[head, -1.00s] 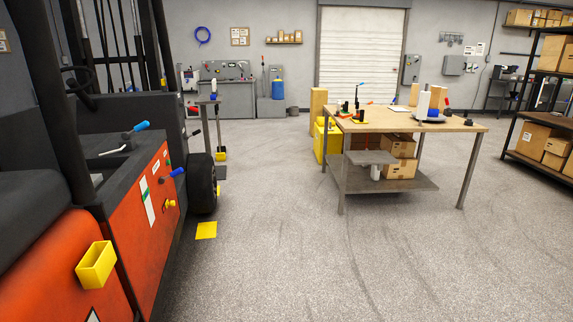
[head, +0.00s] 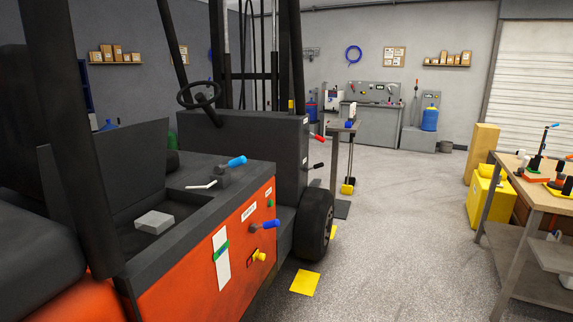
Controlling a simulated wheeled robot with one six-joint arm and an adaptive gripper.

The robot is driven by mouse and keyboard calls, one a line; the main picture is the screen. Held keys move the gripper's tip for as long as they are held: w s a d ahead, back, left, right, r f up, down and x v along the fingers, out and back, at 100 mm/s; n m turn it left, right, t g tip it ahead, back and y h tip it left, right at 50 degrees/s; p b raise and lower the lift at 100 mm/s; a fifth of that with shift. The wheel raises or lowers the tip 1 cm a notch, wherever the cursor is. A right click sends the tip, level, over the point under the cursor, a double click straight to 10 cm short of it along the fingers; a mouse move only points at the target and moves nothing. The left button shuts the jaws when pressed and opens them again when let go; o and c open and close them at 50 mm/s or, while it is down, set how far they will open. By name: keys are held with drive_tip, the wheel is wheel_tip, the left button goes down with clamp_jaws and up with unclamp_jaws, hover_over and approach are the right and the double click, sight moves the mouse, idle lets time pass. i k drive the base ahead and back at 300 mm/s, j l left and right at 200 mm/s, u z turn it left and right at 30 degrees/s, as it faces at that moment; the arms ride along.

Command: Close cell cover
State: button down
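The orange and black forklift (head: 218,255) fills the left of the head view. A recess (head: 117,238) in its dark top holds a light grey block (head: 154,222). A dark flat panel (head: 105,172) stands raised and tilted behind this recess; it looks like an open cover, but I cannot tell for sure that it is the cell cover. A blue-handled lever (head: 236,161) sits on the top beside the recess. My gripper is not in view.
A blue handle (head: 265,224) and a yellow knob (head: 258,255) stick out from the orange side. A yellow floor mark (head: 305,283) lies by the wheel (head: 316,226). A wooden workbench (head: 535,190) stands at the right. The floor (head: 400,250) between is clear.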

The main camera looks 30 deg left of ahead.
sight(131, 159)
drive_tip(key=i+u, duration=0.4)
drive_tip(key=i+l+u, duration=0.4)
drive_tip(key=i+j, duration=0.1)
drive_tip(key=i, duration=0.05)
